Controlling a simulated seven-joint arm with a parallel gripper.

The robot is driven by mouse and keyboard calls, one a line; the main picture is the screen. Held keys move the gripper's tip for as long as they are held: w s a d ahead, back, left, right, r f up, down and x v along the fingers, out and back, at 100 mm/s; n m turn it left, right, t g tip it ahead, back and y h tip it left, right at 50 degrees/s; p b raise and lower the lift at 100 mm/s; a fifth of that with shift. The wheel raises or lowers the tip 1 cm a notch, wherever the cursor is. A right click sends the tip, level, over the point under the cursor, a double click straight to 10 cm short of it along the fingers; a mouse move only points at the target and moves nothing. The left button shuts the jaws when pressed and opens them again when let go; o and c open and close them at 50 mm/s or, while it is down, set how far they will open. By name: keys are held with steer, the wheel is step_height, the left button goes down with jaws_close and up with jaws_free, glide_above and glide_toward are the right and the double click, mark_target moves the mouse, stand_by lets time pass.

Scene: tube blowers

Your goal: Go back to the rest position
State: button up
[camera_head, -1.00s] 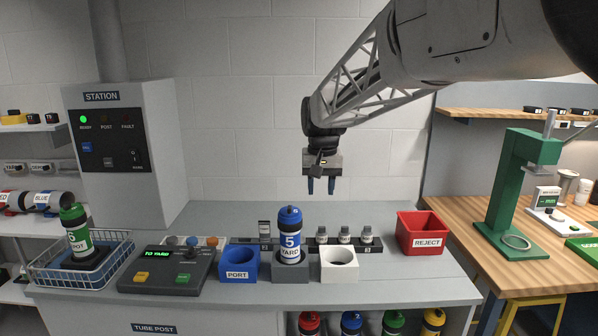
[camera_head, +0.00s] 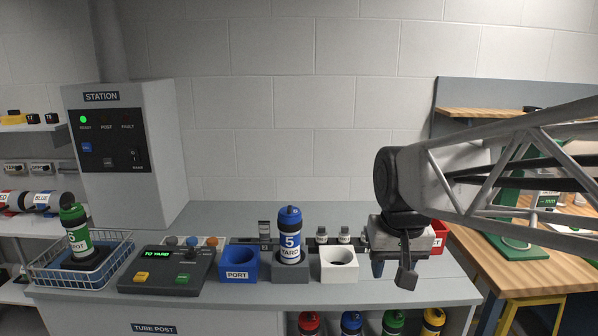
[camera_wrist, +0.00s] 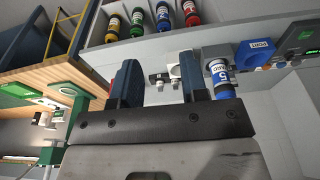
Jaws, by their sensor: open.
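My gripper (camera_head: 391,268) is low over the right part of the counter, to the right of the white holder block (camera_head: 339,264). Its fingers are apart and empty, and they show in the wrist view (camera_wrist: 160,85). A blue tube marked 5 YARD (camera_head: 290,238) stands upright in a grey holder left of the white block. It also shows in the wrist view (camera_wrist: 220,78), to the right of the fingers and apart from them.
The red REJECT bin (camera_head: 439,235) is mostly hidden behind my gripper and arm. A blue PORT holder (camera_head: 238,265), a control box reading TO YARD (camera_head: 160,281) and a wire basket (camera_head: 78,268) with a green tube stand to the left. A green press stands right.

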steer(key=s+d+f, duration=0.1)
steer(key=s+f, duration=0.2)
steer(key=s, duration=0.3)
steer(key=s+d+f, duration=0.1)
steer(key=s+f, duration=0.2)
steer(key=s, duration=0.3)
steer(key=shift+s+d+f+t, duration=0.15)
steer(key=shift+s+d+t, duration=0.1)
steer(key=shift+s+t, duration=0.1)
stand_by(0.4)
